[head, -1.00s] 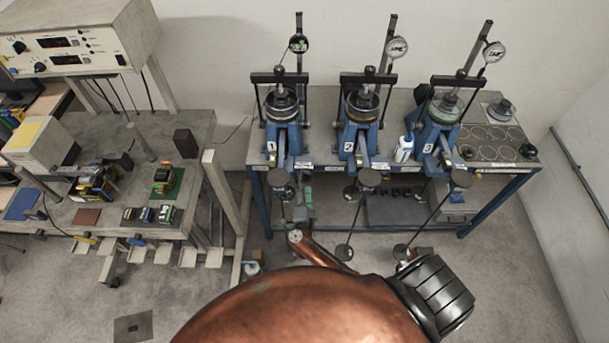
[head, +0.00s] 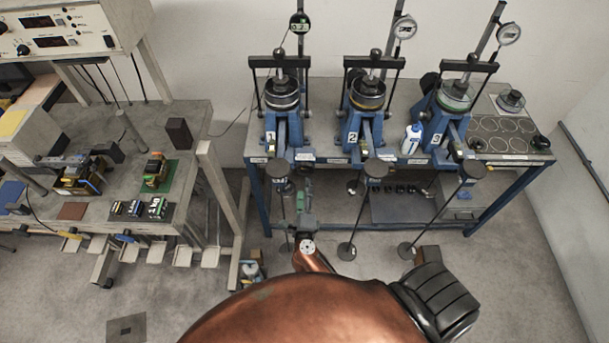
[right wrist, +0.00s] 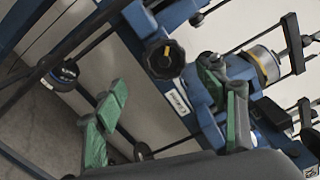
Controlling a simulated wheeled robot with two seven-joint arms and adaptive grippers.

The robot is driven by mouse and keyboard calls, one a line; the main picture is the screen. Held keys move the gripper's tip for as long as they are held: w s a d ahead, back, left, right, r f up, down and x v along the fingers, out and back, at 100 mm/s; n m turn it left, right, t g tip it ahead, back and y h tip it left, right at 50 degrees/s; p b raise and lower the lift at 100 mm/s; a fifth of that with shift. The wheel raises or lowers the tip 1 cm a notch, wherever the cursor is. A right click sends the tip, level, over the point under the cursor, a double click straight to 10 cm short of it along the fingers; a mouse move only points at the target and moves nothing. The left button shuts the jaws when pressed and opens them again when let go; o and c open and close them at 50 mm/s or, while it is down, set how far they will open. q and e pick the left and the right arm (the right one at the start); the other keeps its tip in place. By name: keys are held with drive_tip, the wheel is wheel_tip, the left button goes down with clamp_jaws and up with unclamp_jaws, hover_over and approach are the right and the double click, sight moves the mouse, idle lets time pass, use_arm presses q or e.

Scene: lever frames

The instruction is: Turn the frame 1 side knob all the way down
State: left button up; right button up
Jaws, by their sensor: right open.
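Frame 1 (head: 271,128) is the leftmost of three blue lever frames on the bench, with a black crossbar and a dark cup on top. My right gripper (head: 304,190) is below and just right of it, by the bench's front edge. In the right wrist view its green fingers (right wrist: 170,118) are wide apart and nothing is between them. A black knob with a yellow mark (right wrist: 165,58) lies beyond the fingers, apart from them. I cannot tell which frame it belongs to. The side knob of frame 1 is not clear in the head view. My left gripper is out of view.
Frame 2 (head: 354,130) and frame 3 (head: 437,127) stand to the right, with a white bottle (head: 412,139) between them. Round black discs on rods, such as one before frame 2 (head: 375,167), stand at the bench front. A grey table (head: 200,120) is at left.

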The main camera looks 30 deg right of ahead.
sight(306, 170)
drive_tip(key=shift+m, duration=0.5)
drive_tip(key=b+x, duration=0.1)
drive_tip(key=x, duration=0.3)
drive_tip(key=b+x, duration=0.1)
drive_tip(key=x, duration=0.4)
drive_tip(key=shift+w+d+r, duration=0.15)
drive_tip(key=shift+d+r, duration=0.05)
drive_tip(key=shift+d, duration=0.25)
drive_tip(key=shift+c, duration=0.9)
drive_tip(key=shift+a, duration=0.1)
drive_tip(key=c, duration=1.4)
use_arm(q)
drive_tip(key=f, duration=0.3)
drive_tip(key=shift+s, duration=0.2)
use_arm(e)
drive_tip(key=shift+r, duration=0.1)
